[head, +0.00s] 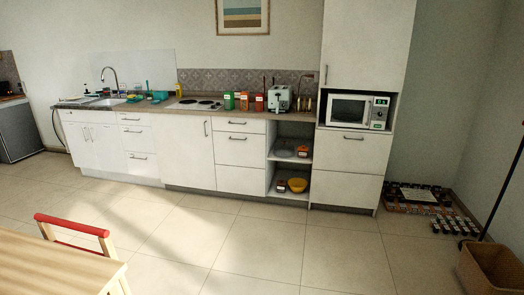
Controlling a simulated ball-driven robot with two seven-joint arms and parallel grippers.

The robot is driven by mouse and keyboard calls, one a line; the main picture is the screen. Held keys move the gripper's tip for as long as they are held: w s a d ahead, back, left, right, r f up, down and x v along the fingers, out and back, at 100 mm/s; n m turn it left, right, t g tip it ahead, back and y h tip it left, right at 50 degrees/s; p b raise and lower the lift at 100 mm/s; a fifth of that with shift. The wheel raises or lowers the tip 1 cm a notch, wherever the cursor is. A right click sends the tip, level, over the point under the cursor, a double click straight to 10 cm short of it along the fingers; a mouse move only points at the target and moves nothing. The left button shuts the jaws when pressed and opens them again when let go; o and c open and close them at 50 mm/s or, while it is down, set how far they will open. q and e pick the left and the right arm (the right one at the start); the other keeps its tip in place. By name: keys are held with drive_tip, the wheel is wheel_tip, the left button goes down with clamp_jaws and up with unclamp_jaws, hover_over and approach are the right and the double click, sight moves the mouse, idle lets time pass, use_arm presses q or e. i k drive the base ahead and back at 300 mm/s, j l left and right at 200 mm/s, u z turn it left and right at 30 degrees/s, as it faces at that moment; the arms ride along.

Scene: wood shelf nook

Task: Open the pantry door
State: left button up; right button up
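The likely pantry door is the tall white upper door (368,45) of the cabinet column at the right end of the kitchen row. It looks shut, and its top is cut off by the picture edge. A small dark vertical handle (326,75) sits near its lower left corner. Below the door is an open niche with a white microwave (350,110). Under that are a drawer front with a dark handle and a lower white panel (346,190). Neither of my grippers shows in the head view.
A wooden table (60,265) and red-topped chair (72,225) stand at the front left. Tiled floor (255,245) before the cabinets is clear. Bottle racks (415,195) and a brown bin (490,268) stand at the right. The counter (165,106) holds jars and a toaster.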

sight(366, 44)
drive_tip(key=i+u, duration=0.2)
drive_tip(key=i, duration=0.85)
drive_tip(key=i+l+u, duration=0.2)
drive_tip(key=i, duration=0.8)
drive_tip(key=i+j+z, duration=0.1)
drive_tip(key=i+j, duration=0.15)
drive_tip(key=i, duration=0.25)
drive_tip(key=i+j+z, duration=0.1)
drive_tip(key=i+j, duration=0.25)
drive_tip(key=i, duration=0.15)
drive_tip(key=z, duration=1.45)
